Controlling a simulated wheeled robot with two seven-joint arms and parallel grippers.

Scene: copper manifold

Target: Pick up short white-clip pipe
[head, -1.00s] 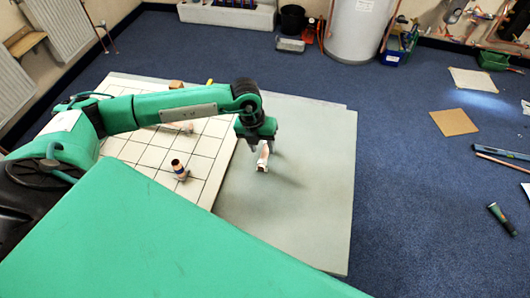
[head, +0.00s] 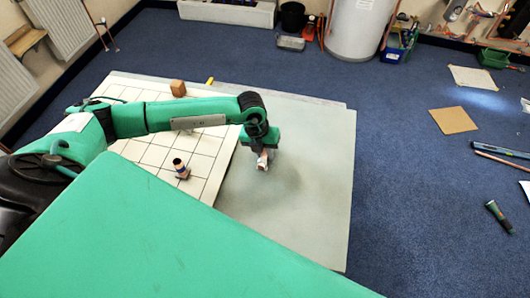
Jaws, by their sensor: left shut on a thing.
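My left gripper (head: 262,152) is shut on the short white-clip pipe (head: 262,162). The pipe shows as a small copper and white piece just below the fingers, above the grey-green board (head: 310,190). Most of the pipe is hidden by the gripper, and I cannot tell how far above the board it is. My right gripper is not in view.
A small copper fitting with a dark band (head: 181,168) stands on the white tiled board (head: 145,153) to the left. The grey-green board's right side is clear. A large green surface fills the foreground.

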